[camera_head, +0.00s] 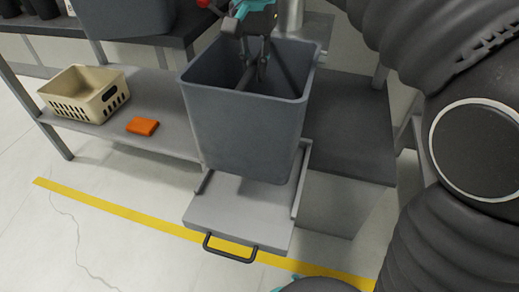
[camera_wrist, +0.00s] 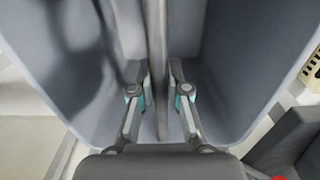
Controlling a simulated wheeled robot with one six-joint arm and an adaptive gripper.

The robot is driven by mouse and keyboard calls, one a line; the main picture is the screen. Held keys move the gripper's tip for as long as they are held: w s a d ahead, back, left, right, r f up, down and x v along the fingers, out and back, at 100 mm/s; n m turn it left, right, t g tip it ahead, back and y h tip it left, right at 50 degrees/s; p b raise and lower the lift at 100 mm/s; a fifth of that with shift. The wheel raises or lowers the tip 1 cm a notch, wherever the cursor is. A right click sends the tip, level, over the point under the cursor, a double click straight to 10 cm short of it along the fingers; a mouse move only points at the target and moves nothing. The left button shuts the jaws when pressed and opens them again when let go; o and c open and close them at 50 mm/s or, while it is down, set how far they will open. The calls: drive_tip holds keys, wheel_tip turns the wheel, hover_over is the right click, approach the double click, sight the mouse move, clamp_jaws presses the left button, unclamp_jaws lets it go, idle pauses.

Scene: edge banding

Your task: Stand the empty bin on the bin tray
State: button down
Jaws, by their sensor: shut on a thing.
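The grey bin (camera_head: 245,130) is upright over the rear part of the pulled-out bin tray (camera_head: 235,212). Its inside looks empty apart from a bar across the middle. I cannot tell whether its base touches the tray. My gripper (camera_head: 255,75) reaches down into the bin's mouth and is shut on the bar. In the wrist view, the two fingers of my gripper (camera_wrist: 159,80) stand on either side of the bar (camera_wrist: 157,30), with the bin's walls (camera_wrist: 235,60) around them. The bin hides the back of the tray.
The tray has a dark front handle (camera_head: 230,248) and raised side rails. A dark-topped cabinet (camera_head: 350,140) stands to the right. A shelf at left holds a cream basket (camera_head: 85,98) and an orange block (camera_head: 143,126). Another grey bin (camera_head: 125,15) is at upper left. Yellow tape (camera_head: 110,208) crosses the floor.

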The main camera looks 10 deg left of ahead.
wheel_tip(320, 180, down, 10)
drive_tip(key=b, duration=0.2)
drive_tip(key=shift+r, duration=0.15)
idle(0.4)
drive_tip(key=c, duration=1.2)
unclamp_jaws()
drive_tip(key=shift+o, duration=0.2)
wheel_tip(320, 180, up, 12)
drive_tip(key=p, duration=0.2)
drive_tip(key=shift+p, duration=0.3)
